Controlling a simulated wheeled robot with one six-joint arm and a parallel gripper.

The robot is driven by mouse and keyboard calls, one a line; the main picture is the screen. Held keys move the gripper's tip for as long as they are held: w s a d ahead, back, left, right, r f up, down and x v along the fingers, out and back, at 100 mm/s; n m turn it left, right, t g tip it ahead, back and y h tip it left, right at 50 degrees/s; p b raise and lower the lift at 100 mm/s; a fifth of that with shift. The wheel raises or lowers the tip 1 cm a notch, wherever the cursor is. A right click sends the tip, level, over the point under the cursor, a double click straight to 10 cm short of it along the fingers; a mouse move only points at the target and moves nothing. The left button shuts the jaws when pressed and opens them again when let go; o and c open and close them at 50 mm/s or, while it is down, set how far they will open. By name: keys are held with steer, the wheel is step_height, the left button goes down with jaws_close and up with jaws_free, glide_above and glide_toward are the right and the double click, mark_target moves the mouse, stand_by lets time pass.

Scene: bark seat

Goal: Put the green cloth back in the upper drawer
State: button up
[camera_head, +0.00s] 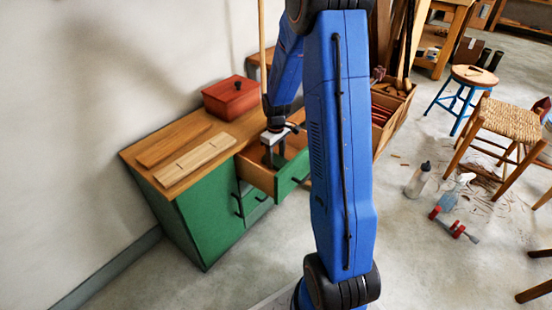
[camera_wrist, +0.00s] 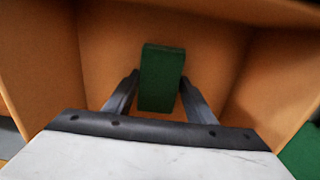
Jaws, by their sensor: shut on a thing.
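The green cloth (camera_wrist: 161,80) shows in the wrist view as a dark green block between the two fingers of my gripper (camera_wrist: 158,92). My gripper is shut on it. Below and around it are the orange-brown wooden floor and walls of the open upper drawer (camera_wrist: 95,45). I cannot tell whether the cloth touches the drawer floor. In the head view my gripper (camera_head: 272,155) reaches down into the upper drawer (camera_head: 257,174), which is pulled out of the green cabinet (camera_head: 205,222). The cloth cannot be made out there, and my arm hides part of the drawer.
A red lidded box (camera_head: 230,98) and wooden boards (camera_head: 193,160) lie on the cabinet top. On the floor at right are a clear bottle (camera_head: 418,180), a red clamp (camera_head: 453,226), a woven stool (camera_head: 508,122) and a blue-legged stool (camera_head: 472,78). Floor before the cabinet is clear.

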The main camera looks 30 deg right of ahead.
mark_target(276, 160)
steer(key=shift+f, duration=0.15)
steer(key=o, duration=0.9)
steer(key=shift+o, duration=0.2)
step_height(276, 160, up, 12)
steer(key=s+a+r+m+t, duration=0.2)
steer(key=s+a+r, duration=0.7)
steer(key=s+r, duration=0.4)
steer(key=s+a+r+m+t, duration=0.1)
steer(key=s+a, duration=0.2)
steer(key=s, duration=0.6)
steer(key=s+a+r+m+t, duration=0.1)
steer(key=s+a, duration=0.2)
steer(key=s, duration=0.6)
steer(key=shift+a+r+t, duration=0.2)
steer(key=shift+r+t, duration=0.1)
steer(key=shift+t, duration=0.1)
